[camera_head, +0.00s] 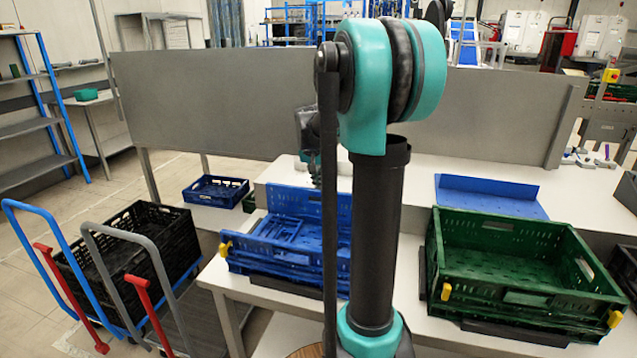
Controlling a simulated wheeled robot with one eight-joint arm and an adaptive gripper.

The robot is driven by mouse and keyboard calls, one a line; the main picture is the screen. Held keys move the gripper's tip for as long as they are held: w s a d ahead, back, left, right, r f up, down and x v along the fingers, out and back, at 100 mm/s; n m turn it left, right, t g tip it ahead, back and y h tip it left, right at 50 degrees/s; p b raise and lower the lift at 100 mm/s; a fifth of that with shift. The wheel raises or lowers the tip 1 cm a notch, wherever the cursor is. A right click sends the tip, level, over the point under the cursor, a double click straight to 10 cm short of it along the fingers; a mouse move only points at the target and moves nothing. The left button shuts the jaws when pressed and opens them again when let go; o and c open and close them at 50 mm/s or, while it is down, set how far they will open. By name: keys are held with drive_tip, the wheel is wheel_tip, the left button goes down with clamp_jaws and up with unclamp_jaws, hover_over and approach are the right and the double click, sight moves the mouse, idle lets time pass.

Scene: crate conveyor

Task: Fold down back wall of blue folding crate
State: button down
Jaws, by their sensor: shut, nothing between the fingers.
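The blue folding crate (290,262) sits on the white table at the centre-left, in front of a grey panel. Its front side with a yellow latch faces me, and a blue panel appears to lie inside it. Its back wall (290,200) seems to stand upright at the far side. My arm hides the crate's right part. My gripper (316,182) points down by the top of the back wall, partly hidden behind my arm. It is shut and holds nothing. I cannot tell whether it touches the wall.
A green crate (515,297) with yellow latches stands open on the right. A blue sheet-like piece (490,195) lies behind it. A small blue crate (214,190) is at the back left. Carts with a black crate (130,240) stand on the left. The grey panel (215,105) closes off the back.

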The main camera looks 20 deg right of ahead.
drive_tip(key=shift+s+a+t+h, duration=0.6)
drive_tip(key=shift+s+a+t, duration=0.2)
drive_tip(key=shift+s, duration=0.3)
drive_tip(key=s+a+f+t+h, duration=0.1)
drive_tip(key=s+a+f+t, duration=0.1)
drive_tip(key=s+a+f, duration=0.3)
drive_tip(key=shift+s+a+f, duration=0.25)
drive_tip(key=shift+s+f, duration=0.05)
drive_tip(key=shift+s, duration=1.3)
